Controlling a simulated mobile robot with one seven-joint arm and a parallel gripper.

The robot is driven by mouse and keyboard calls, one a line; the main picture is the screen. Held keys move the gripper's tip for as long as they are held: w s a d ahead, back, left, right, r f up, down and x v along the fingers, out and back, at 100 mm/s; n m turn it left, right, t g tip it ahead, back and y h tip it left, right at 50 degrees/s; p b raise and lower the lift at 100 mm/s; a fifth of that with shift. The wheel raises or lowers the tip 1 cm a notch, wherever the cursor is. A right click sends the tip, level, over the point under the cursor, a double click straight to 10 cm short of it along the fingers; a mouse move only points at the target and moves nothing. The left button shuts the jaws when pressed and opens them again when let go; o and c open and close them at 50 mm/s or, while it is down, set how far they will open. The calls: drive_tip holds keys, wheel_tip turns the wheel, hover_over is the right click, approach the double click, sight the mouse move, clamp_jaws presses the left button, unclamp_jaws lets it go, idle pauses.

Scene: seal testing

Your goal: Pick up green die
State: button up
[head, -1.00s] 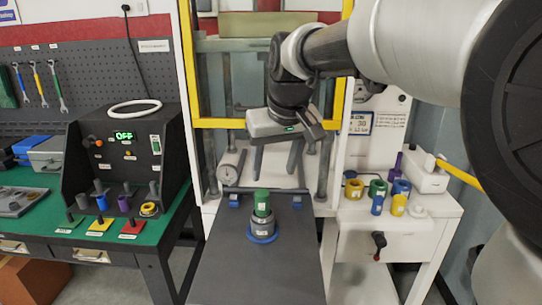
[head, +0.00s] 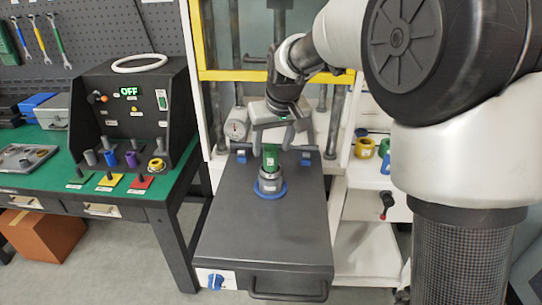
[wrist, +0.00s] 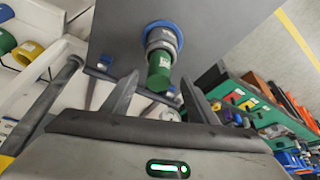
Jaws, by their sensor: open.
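The green die (head: 270,156) stands upright on top of a grey cylinder (head: 270,182) with a blue ring (head: 271,192) round its base, on the dark platform. My gripper (head: 284,143) is open, just above and behind the die. In the wrist view the green die (wrist: 159,74) lies between the lines of my two open fingers (wrist: 158,84), near their tips. No contact shows. The grey cylinder (wrist: 161,40) and blue ring (wrist: 172,27) show beyond it.
A round gauge (head: 236,130) stands at the platform's back left. The black control box (head: 133,115) reads OFF on the green bench at left. A blue cylinder (head: 385,162) and yellow ring (head: 364,147) stand on the white table at right. The platform's front (head: 262,238) is clear.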

sight(272, 149)
drive_tip(key=x, duration=0.5)
drive_tip(key=shift+s+d+f, duration=0.1)
drive_tip(key=shift+s, duration=0.05)
drive_tip(key=c, duration=1.3)
clamp_jaws()
